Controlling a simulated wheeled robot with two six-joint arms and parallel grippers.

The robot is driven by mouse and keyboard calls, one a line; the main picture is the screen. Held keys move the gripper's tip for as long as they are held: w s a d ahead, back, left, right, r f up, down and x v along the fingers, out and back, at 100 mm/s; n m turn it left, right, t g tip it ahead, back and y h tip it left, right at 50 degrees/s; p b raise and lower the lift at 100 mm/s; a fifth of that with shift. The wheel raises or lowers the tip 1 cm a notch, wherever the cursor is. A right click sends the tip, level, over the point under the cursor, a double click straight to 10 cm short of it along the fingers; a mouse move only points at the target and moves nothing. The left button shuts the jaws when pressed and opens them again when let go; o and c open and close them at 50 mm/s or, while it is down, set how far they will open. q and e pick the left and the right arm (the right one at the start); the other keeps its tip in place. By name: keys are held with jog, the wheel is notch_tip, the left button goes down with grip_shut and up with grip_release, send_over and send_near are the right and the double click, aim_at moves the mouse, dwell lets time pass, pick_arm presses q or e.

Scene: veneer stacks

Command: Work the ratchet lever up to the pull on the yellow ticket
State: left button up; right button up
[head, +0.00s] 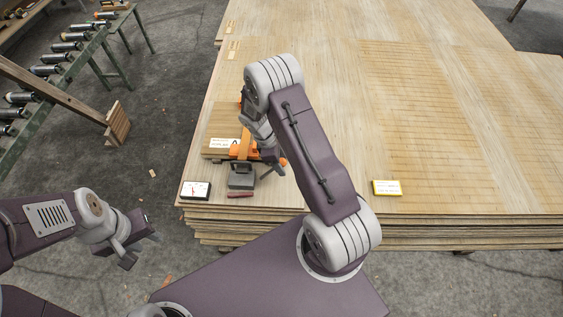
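An orange ratchet (243,150) with an orange strap (244,134) sits near the front left corner of the veneer stack. My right gripper (274,165) is over the ratchet's right side, by an orange lever end; my arm hides part of it, and I cannot tell whether it is open or grips the lever. A yellow ticket (387,188) lies flat on the stack to the right; its writing is too small to read. My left gripper (137,252) hangs off the stack at the lower left, open and empty.
A grey block-like device (241,177) stands just in front of the ratchet. A small display with red marks (196,190) lies at the stack's left corner. A white label (222,143) is beside the strap. A roller conveyor (60,80) stands at the left. The veneer stack (450,120) is mostly clear.

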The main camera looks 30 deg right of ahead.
jog(key=p+v, duration=0.6)
jog(key=v, duration=0.1)
jog(key=shift+r, duration=0.1)
dwell(0.5)
